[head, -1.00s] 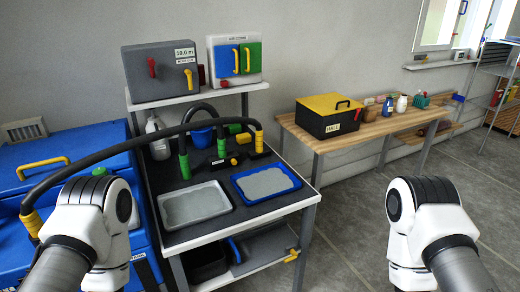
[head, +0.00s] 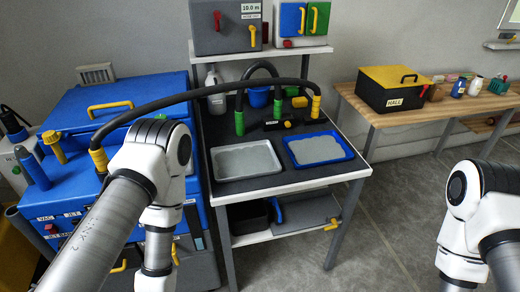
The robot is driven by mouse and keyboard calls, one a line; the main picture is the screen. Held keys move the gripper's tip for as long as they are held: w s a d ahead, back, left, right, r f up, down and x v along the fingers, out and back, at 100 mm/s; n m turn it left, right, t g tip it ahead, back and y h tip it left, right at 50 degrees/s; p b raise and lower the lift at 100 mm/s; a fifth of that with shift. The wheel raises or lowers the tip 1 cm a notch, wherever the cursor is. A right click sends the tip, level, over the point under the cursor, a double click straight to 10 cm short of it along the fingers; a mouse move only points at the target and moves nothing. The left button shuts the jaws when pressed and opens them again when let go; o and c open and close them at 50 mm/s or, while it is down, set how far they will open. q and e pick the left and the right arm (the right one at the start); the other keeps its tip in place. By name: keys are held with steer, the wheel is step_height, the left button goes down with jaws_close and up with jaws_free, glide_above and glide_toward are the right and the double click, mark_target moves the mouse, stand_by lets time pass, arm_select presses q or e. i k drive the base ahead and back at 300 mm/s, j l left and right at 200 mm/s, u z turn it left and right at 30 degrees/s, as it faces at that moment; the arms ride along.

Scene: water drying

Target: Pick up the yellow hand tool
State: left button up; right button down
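Yellow parts show at the back of the dark bench top, among small black and green items: a small yellow piece (head: 288,123) at the end of a black item, and a yellow collar (head: 316,106) on the hose end. I cannot tell for sure which is the yellow hand tool. My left arm reaches in from the left, in front of the blue cabinet, and bends down. My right arm is at the right edge, over the floor. Both grippers are outside the picture.
A grey tray (head: 218,173) and a blue tray (head: 292,160) sit at the bench front. A black hose (head: 200,92) arches over the bench from the blue cabinet (head: 75,118). A wooden table (head: 435,112) with a yellow-lidded box (head: 388,97) stands right. Floor between is clear.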

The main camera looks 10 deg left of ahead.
mark_target(315, 118)
steer(key=i+l+u, duration=0.1)
steer(key=u, duration=0.3)
steer(key=l+u, duration=0.15)
steer(key=u, duration=0.2)
steer(key=i+l+u, duration=0.1)
steer(key=u, duration=0.3)
steer(key=i+l+u, duration=0.15)
steer(key=l+u, duration=0.15)
steer(key=l, duration=1.05)
steer(key=l+u, duration=0.3)
steer(key=l, duration=1.05)
